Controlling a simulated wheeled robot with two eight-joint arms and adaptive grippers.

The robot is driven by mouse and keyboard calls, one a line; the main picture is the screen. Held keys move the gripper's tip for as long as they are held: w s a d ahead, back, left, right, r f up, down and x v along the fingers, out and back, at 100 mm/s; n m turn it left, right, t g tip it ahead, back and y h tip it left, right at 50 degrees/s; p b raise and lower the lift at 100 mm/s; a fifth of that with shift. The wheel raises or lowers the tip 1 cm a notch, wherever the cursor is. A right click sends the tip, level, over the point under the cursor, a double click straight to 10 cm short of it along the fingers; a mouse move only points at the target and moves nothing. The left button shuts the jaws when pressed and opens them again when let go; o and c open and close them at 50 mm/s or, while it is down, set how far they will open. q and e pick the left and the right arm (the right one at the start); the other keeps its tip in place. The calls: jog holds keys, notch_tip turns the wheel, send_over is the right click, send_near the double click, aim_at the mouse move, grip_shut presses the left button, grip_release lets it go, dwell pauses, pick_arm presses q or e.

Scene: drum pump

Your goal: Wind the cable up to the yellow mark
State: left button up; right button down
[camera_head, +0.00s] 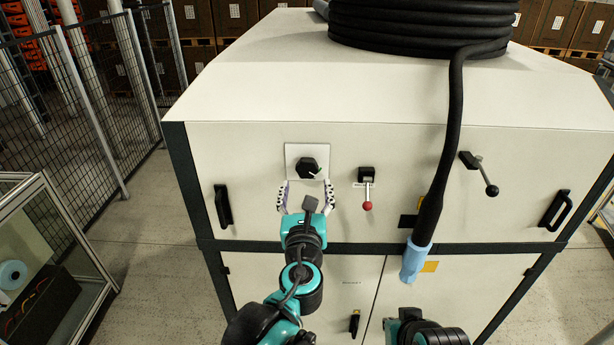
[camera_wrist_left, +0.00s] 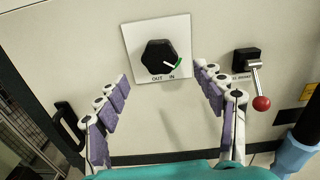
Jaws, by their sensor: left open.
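A black cable (camera_head: 453,125) hangs from the coil (camera_head: 420,25) on top of the cream cabinet down its front, ending in a light blue plug (camera_head: 416,262). A yellow patch (camera_head: 430,267) shows on the cabinet beside the plug. I cannot tell any yellow mark on the cable itself.
A red-balled lever (camera_head: 367,190) is right of the knob, and a black-balled lever (camera_head: 481,175) farther right. Black handles (camera_head: 223,206) flank the front. A glass case (camera_head: 45,265) stands left. Mesh fencing (camera_head: 85,110) is behind.

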pick_arm(q)
jog(key=shift+s+a, duration=0.1)
jog(key=shift+s, duration=2.3)
jog(key=shift+f, duration=0.1)
jog(key=s+a+f+n+g+y+b, duration=0.1)
jog(key=s+a+f+n+g+b, duration=0.1)
jog(key=a+f+n+b, duration=0.6)
jog(key=s+a+f+n+g+y+b, duration=0.25)
jog(key=f+n+b, duration=0.2)
jog(key=f, duration=0.65)
jog(key=s+a+f+n+g+y+b, duration=0.1)
jog(key=a+f+n+g+b, duration=0.1)
jog(key=a+f+n+b, duration=0.6)
jog(key=s+f+n+g+h+b, duration=0.1)
jog(key=s+f+n+b, duration=0.2)
jog(key=f, duration=0.5)
jog(key=s+f+n+g+h+b, duration=0.1)
jog(key=s+f+n+b, duration=0.3)
jog(key=f, duration=0.5)
jog(key=s+d+f+n+g+h+b, duration=0.1)
jog(key=s+f+n+g+h+b, duration=0.1)
jog(key=f+n+b, duration=0.4)
notch_tip(320, 180, down, 3)
jog(key=shift+s+f+n, duration=0.1)
jog(key=shift+s+n, duration=0.8)
jog(key=shift+n, duration=0.05)
